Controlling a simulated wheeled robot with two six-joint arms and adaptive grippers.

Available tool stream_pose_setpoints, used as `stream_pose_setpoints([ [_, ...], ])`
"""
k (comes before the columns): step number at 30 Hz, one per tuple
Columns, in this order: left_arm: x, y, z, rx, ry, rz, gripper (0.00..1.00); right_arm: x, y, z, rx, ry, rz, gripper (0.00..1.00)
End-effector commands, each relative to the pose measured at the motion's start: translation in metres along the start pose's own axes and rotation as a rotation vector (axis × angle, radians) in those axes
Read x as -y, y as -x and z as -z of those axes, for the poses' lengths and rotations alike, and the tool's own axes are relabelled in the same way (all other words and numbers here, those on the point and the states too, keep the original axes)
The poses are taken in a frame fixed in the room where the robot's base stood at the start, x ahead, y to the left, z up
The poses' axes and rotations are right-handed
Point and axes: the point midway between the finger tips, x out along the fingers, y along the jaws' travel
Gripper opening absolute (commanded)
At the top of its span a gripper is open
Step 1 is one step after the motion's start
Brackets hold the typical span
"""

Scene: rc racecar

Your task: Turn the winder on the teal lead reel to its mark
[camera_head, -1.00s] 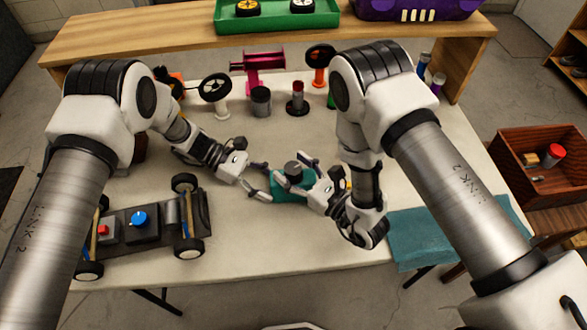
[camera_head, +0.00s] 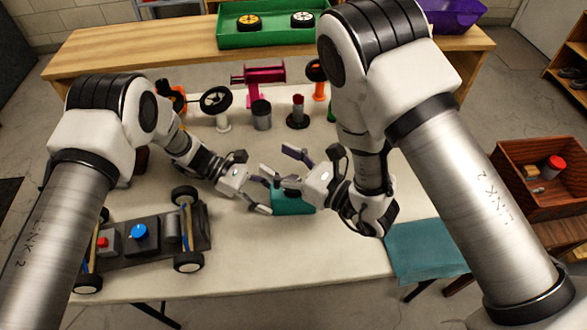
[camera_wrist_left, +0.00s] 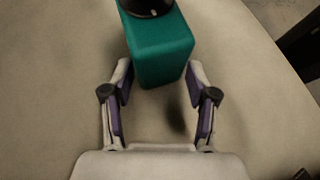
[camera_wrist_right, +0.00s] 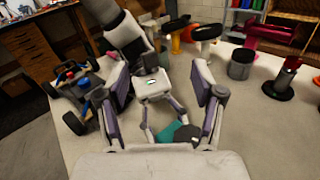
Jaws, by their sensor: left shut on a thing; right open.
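The teal lead reel (camera_head: 293,200) stands on the table in front of my two grippers. In the left wrist view it is a teal block (camera_wrist_left: 160,50) with a black round winder (camera_wrist_left: 146,5) on top, cut off by the frame edge. My left gripper (camera_head: 266,196) is shut on the reel, with a finger on each side of its near end. My right gripper (camera_head: 277,160) is open and empty above the reel. In the right wrist view the reel (camera_wrist_right: 168,133) lies below its spread fingers.
The racecar chassis (camera_head: 150,235) is at the table's left. A wheel on a white stand (camera_head: 221,115), a grey cup (camera_head: 262,115), a dark-based post (camera_head: 297,112) and a magenta stand (camera_head: 262,82) are behind. A teal cloth (camera_head: 425,250) lies at the right front edge.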

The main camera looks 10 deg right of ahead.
Motion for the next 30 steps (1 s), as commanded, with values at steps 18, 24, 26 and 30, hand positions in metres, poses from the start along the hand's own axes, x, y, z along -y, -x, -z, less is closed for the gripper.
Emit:
stream_pose_setpoints([
  [18,0.0,0.0,0.0,0.0,0.0,0.0,0.28,0.111,0.069,0.054,-0.049,0.144,-0.931,0.67],
  [24,0.0,0.0,0.0,0.0,0.0,0.0,0.28,0.122,0.088,0.076,-0.047,0.095,-0.867,0.67],
  [26,0.0,0.0,0.0,0.0,0.0,0.0,0.28,0.116,0.083,0.077,-0.047,0.095,-0.869,0.67],
  [30,0.0,0.0,0.0,0.0,0.0,0.0,0.28,0.093,0.064,0.079,-0.047,0.094,-0.872,0.67],
])
